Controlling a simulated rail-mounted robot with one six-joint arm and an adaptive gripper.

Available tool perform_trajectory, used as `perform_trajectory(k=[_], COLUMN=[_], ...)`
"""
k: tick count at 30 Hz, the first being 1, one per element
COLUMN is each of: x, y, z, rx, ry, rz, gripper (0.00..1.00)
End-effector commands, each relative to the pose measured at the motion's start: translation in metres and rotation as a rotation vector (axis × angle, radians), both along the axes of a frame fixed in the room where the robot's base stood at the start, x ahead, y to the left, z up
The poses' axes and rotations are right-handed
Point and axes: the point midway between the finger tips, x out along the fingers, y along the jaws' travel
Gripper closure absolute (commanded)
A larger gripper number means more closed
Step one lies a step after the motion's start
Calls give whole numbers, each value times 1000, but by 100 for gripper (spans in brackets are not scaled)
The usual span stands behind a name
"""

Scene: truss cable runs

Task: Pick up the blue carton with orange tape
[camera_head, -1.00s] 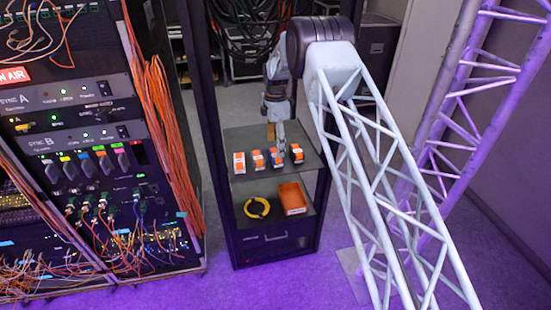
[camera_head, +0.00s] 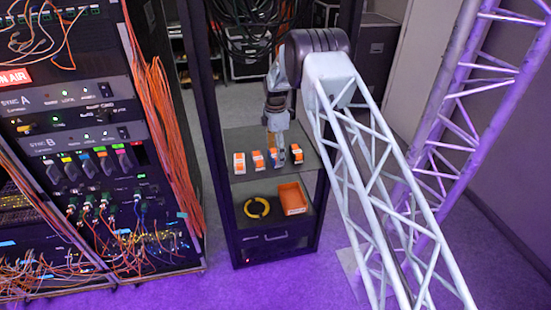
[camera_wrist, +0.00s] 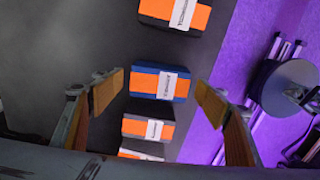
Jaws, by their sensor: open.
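The blue carton with orange tape and a white label (camera_wrist: 146,82) sits in a row of cartons in the wrist view. It lies between the two fingers of my gripper (camera_wrist: 158,95), with a gap on each side. My gripper is open and empty, pointing down over the row. In the head view my gripper (camera_head: 279,157) is at the upper shelf and partly hides the blue carton (camera_head: 273,160). How far the fingertips are above the shelf is hard to tell.
A dark carton with orange tape (camera_wrist: 160,12) is on one side of the blue one, and another (camera_wrist: 140,129) is close on the other side. The cartons stand on a dark shelf (camera_head: 240,140). Below are a yellow ring (camera_head: 247,209) and an orange bin (camera_head: 291,197). A white truss (camera_head: 390,200) stands right.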

Motion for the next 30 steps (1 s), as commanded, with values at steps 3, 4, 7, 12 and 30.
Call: perform_trajectory(k=[3, 4, 7, 12, 30], x=[0, 0, 1, 1, 0], y=[0, 0, 0, 0, 0], z=[-9, -11, -14, -16, -16], rx=[0, 0, 0, 0, 0], ry=[0, 0, -1, -1, -1], rz=[0, 0, 0, 0, 0], gripper=[33, 33, 33, 33, 50])
